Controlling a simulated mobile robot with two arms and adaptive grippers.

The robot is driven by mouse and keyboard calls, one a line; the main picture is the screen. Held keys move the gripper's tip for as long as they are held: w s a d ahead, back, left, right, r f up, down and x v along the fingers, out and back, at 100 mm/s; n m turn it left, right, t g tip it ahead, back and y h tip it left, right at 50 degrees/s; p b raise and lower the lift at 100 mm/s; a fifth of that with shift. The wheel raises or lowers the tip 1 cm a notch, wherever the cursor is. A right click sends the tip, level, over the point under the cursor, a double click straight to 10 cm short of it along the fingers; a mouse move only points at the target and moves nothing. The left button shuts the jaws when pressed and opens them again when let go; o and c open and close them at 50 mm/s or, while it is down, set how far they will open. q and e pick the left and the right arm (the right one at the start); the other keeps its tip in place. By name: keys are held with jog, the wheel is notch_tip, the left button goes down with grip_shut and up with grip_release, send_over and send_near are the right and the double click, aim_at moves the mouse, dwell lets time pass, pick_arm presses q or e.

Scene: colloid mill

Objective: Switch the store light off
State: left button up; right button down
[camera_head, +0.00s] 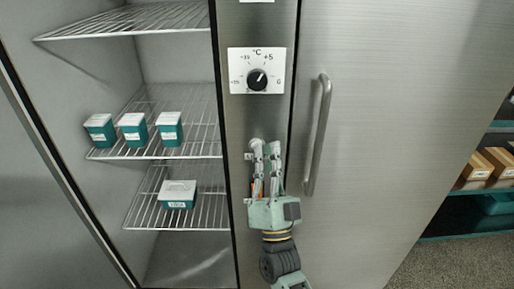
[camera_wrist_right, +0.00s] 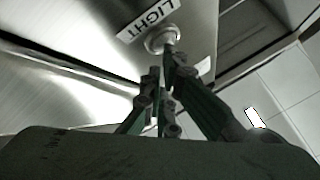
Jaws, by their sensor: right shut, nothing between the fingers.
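My right gripper (camera_head: 265,150) is shut and empty, raised in front of the metal post between the open cabinet bay and the closed door. In the wrist view, its fingers (camera_wrist_right: 168,75) point at a round switch knob (camera_wrist_right: 160,39) beside a white label reading LIGHT (camera_wrist_right: 148,18). The fingertips are at or very near the knob; I cannot tell whether they touch. In the head view the fingers mostly cover the switch, with a pale round part (camera_head: 256,143) showing at their tips. My left gripper is not in view.
A temperature dial (camera_head: 257,80) sits on the post above. A vertical door handle (camera_head: 318,135) stands close to the right of my gripper. The open bay at left has wire shelves (camera_head: 205,130) with teal boxes (camera_head: 169,128). Shelving with cartons (camera_head: 478,166) is at far right.

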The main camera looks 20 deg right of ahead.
dwell(0.4)
jog(key=shift+s, duration=0.35)
jog(key=shift+s+a, duration=0.1)
jog(key=s, duration=0.2)
jog(key=s+a+p, duration=0.1)
jog(key=s+p, duration=0.1)
jog(key=s, duration=0.1)
jog(key=shift+s+a, duration=0.3)
